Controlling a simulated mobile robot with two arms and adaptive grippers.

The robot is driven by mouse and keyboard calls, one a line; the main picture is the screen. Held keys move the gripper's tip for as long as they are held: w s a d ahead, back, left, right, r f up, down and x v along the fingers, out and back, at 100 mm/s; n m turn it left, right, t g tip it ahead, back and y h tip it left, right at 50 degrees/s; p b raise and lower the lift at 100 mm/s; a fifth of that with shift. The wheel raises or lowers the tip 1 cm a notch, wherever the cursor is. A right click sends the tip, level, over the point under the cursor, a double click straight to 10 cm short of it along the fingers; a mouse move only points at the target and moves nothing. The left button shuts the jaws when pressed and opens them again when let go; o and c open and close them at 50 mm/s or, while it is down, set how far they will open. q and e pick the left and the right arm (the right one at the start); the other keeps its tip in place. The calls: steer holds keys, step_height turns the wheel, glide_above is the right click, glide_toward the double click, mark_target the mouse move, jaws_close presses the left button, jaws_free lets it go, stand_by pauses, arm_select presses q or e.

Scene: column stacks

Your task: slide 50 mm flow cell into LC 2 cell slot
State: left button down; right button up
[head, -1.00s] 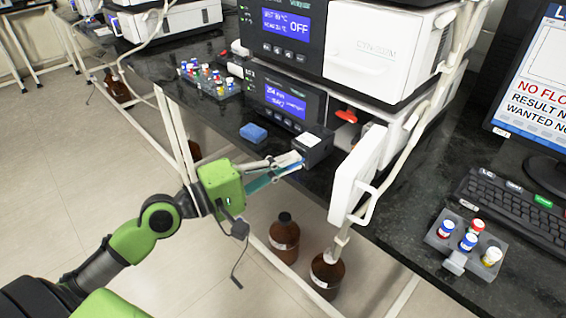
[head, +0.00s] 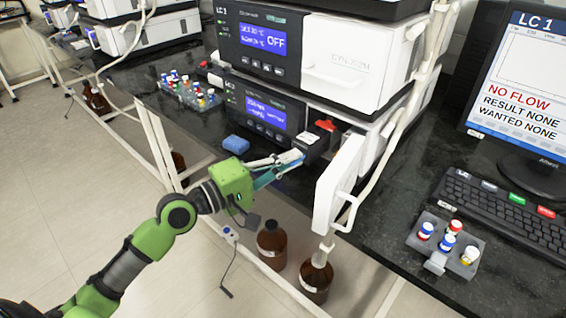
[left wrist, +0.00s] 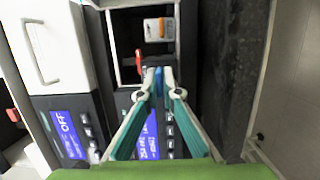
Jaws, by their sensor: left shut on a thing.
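My left gripper (head: 291,160) is shut at the front of the LC 2 unit (head: 262,110), close to a dark block (head: 312,146) at its right end. In the left wrist view the fingertips (left wrist: 158,79) close on a small blue piece (left wrist: 158,77), seemingly the flow cell. Most of it is hidden between the fingers, and its length marking cannot be read. An open bay (left wrist: 125,48) with a red lever (left wrist: 139,62) lies just beyond the fingertips. I cannot make out the cell slot itself or whether the piece touches it. My right gripper is not in view.
A white door (head: 339,185) stands open right of the gripper. A blue block (head: 236,144) and a vial rack (head: 190,91) are on the bench to the left. A second rack (head: 444,243) is at right. Brown bottles (head: 272,246) stand below the bench edge.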

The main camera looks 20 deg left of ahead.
mark_target(310, 144)
arm_select(q)
steer(key=shift+w+d+r, duration=0.1)
steer(key=shift+w+d, duration=0.15)
steer(key=shift+w, duration=0.5)
steer(key=shift+w+d, duration=0.25)
steer(key=shift+w, duration=0.45)
steer(key=shift+w+d, duration=0.2)
steer(key=shift+w, duration=0.35)
steer(key=shift+w+d, duration=0.2)
steer(key=shift+w, duration=0.35)
steer(key=shift+w+d, duration=0.1)
steer(key=shift+w, duration=0.15)
steer(key=shift+w+d, duration=0.25)
steer(key=shift+w, duration=0.6)
steer(key=c, duration=2.2)
jaws_free()
steer(key=shift+f, duration=0.2)
steer(key=shift+o, duration=0.2)
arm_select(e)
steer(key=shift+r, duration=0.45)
